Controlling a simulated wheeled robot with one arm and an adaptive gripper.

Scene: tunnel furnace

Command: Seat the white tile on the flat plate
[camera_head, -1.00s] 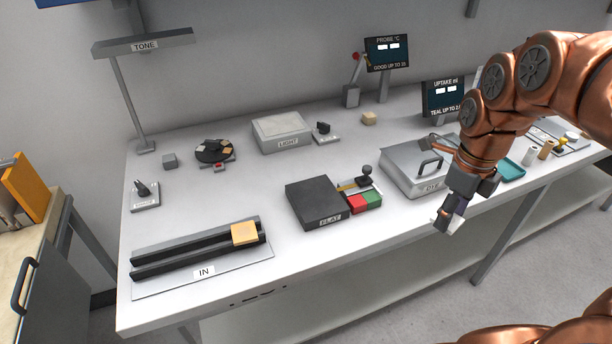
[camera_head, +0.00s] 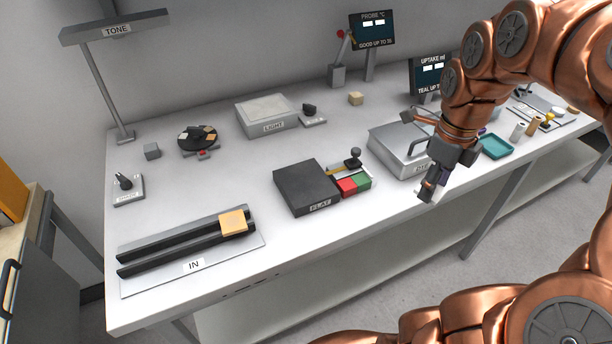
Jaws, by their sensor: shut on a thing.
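My gripper (camera_head: 428,192) hangs near the table's front edge, in front of the grey lidded box and to the right of the flat plate. It is shut on the white tile (camera_head: 434,198), of which only a small part shows beside the fingers. The flat plate (camera_head: 305,186) is a dark square block labelled FLAT, near the front middle of the table. Its top is bare. The gripper and tile are apart from it.
A red and green block pair (camera_head: 352,184) and a small dark knob stand just right of the plate. The grey lidded box (camera_head: 398,150) has a raised handle. The IN rack (camera_head: 185,245) holds a tan tile (camera_head: 233,222). Clear table lies between rack and plate.

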